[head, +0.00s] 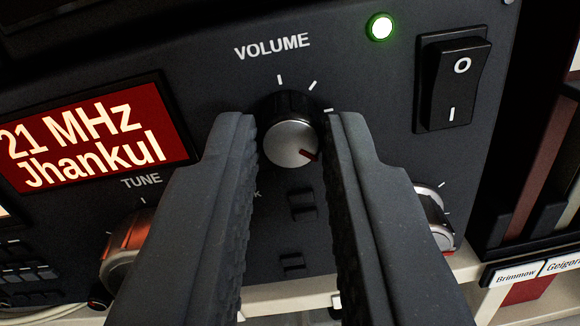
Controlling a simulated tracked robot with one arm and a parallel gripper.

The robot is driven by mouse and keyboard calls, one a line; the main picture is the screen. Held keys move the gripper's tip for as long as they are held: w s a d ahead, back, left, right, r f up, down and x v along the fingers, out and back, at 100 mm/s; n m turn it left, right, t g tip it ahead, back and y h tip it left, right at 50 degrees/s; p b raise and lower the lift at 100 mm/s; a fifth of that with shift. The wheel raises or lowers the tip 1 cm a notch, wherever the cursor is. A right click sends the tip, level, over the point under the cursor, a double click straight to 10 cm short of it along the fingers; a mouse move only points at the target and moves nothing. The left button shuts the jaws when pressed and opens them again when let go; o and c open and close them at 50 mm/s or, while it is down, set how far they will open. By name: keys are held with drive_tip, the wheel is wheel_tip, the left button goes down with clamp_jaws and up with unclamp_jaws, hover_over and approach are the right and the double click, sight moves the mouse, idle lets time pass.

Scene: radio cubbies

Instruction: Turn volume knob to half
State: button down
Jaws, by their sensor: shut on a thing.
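The volume knob (290,143) is a round knob with a silver face and a dark rim, below the white VOLUME label on the black radio panel (215,65). A red pointer mark on its face points to the lower right. White tick marks show above it and to its upper right; the panel to its lower left is hidden by my finger. My gripper (290,135) has its two dark ribbed fingers on either side of the knob, shut on it.
A lit green lamp (380,27) and a black rocker switch (453,82) are at upper right. A red display (88,137) is at left. The TUNE knob (123,245) and another silver knob (436,215) sit beside my fingers. A shelf with labelled cubbies (530,270) is at right.

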drive_tip(key=shift+f, duration=0.3)
drive_tip(key=c, duration=1.3)
unclamp_jaws()
drive_tip(key=shift+r, duration=0.15)
drive_tip(key=s, duration=0.9)
drive_tip(key=s+a+p, duration=0.1)
drive_tip(key=s, duration=0.3)
drive_tip(key=shift+s+f, duration=0.35)
drive_tip(key=shift+f, duration=0.05)
